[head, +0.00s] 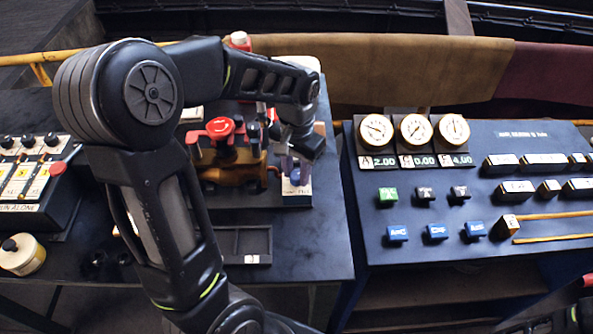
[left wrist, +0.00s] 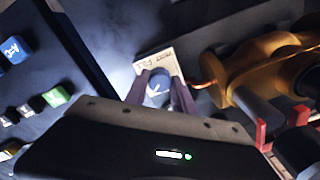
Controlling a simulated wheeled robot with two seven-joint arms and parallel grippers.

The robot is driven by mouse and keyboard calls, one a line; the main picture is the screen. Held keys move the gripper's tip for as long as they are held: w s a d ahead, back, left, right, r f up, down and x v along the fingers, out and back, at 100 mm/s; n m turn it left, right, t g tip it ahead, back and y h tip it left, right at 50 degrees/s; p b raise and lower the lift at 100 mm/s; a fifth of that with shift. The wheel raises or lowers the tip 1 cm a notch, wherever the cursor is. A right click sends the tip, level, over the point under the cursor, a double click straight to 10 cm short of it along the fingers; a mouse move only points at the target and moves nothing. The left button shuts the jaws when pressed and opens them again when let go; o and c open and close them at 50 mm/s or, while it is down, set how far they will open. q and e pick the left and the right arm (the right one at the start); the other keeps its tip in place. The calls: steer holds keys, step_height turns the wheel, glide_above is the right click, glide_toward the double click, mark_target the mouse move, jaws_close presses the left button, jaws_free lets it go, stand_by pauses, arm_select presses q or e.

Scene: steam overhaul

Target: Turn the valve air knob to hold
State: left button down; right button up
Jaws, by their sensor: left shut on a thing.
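The valve air knob is a small blue round knob with a pale pointer line (left wrist: 158,90). It sits on a cream label plate (left wrist: 172,62) whose lettering is too blurred to read. In the head view the blue knob (head: 295,177) shows at the right end of the brass valve. My left gripper (head: 292,163) reaches down over it from above. In the left wrist view its two purple-grey fingers (left wrist: 159,92) are on either side of the knob, shut on it.
The brass valve body (head: 232,172) with a red handwheel (head: 220,128) stands left of the knob. An empty dark tray (head: 245,229) lies in front. A blue console (head: 480,150) with gauges and buttons stands to the right, across a gap.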

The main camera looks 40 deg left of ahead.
mark_target(296, 175)
arm_select(q)
steer(key=n+b, duration=0.1)
steer(key=n, duration=0.5)
steer(key=n+b, duration=0.1)
steer(key=n, duration=0.4)
stand_by(0.3)
stand_by(0.4)
steer(key=c, duration=1.1)
jaws_free()
steer(key=shift+o, duration=0.2)
steer(key=shift+r, duration=0.15)
step_height(296, 175, up, 8)
steer(key=shift+f+b, duration=0.2)
steer(key=shift+b, duration=0.25)
